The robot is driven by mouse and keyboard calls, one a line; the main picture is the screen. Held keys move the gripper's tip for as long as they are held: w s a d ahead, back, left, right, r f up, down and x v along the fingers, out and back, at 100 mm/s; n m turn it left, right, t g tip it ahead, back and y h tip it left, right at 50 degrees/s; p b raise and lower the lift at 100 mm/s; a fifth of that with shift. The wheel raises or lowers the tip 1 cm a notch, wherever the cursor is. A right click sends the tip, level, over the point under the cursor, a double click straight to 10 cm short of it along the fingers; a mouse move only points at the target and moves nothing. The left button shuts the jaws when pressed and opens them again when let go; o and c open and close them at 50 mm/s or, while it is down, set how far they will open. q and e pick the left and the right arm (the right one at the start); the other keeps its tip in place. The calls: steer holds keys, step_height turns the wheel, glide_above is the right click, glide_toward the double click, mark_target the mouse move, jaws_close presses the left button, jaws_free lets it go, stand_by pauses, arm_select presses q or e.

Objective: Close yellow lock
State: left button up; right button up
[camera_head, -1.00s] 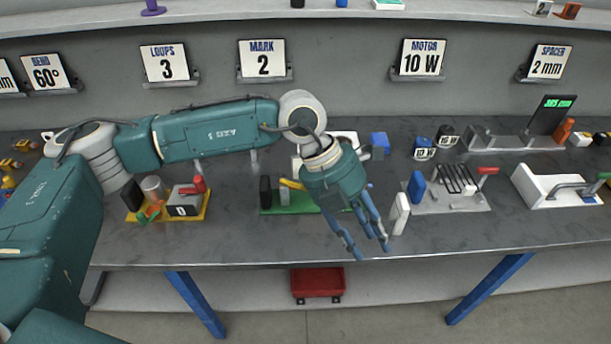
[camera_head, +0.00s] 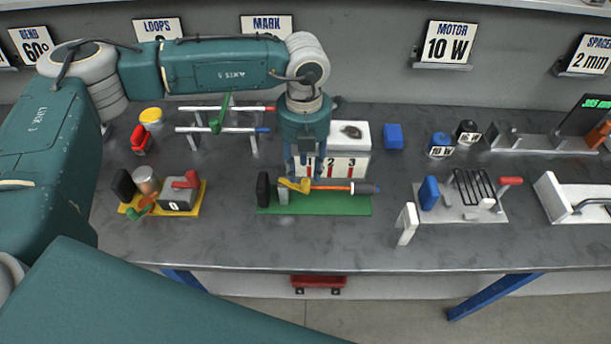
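The yellow lock (camera_head: 296,184) is a small yellow lever on a green base plate (camera_head: 330,206). It sits by a grey post, beside a black block at the plate's left end. An orange rod with a dark end (camera_head: 335,188) runs to the right from it. My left gripper (camera_head: 304,174) points down just above and behind the lock. Its blue fingers stand apart, with a gap between them. Whether a fingertip touches the lock I cannot tell. My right gripper is out of view.
A white box numbered 1 2 3 (camera_head: 350,165) stands right behind the green plate. A yellow-based fixture (camera_head: 195,203) is to the left, a grey wire-rack fixture (camera_head: 475,210) to the right. The table front is clear.

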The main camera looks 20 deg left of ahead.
mark_target(305, 180)
arm_select(q)
steer(key=f, duration=0.1)
steer(key=f+p, duration=0.1)
steer(key=f, duration=0.1)
steer(key=w+f, duration=0.1)
steer(key=f, duration=0.1)
steer(key=shift+s+f, duration=0.2)
steer(key=shift+f, duration=0.55)
steer(key=shift+c, duration=0.5)
jaws_close()
